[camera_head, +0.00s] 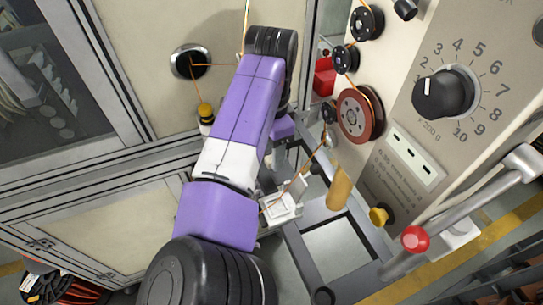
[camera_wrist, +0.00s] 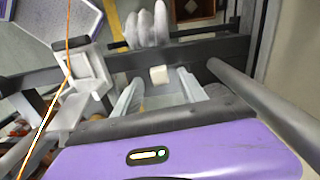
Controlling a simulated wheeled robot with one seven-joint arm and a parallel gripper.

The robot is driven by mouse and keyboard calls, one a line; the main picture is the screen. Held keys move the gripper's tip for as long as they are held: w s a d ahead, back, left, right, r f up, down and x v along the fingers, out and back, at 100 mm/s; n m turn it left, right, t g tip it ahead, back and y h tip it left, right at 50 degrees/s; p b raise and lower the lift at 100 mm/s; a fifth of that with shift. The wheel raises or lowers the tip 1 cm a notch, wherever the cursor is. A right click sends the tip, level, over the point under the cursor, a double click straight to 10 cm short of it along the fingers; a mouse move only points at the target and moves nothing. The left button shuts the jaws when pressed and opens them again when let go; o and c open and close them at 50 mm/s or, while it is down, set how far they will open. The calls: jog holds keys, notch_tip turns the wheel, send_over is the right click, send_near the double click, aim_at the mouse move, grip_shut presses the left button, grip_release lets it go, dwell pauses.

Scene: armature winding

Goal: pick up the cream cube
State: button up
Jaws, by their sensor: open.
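The small cream cube (camera_wrist: 159,75) shows in the wrist view, a little above the picture's centre. My gripper (camera_wrist: 160,84) is open in the wrist view, with one pale grey finger to the left of the cube and one to the right. The cube appears in line with the gap, near the fingertips. I cannot tell its depth relative to the tips or exactly what it rests on. In the head view my purple and white arm hides the gripper, and I cannot make out the cube.
A pale glove-like shape (camera_wrist: 147,24) lies behind the cube. A white bracket (camera_wrist: 88,72) with an orange wire stands at left. In the head view, a control panel (camera_head: 410,135) with a black dial and wire pulleys stands right of my arm; a grey frame (camera_head: 297,238) is below.

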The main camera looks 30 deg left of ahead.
jog(key=shift+f, duration=0.6)
grip_shut()
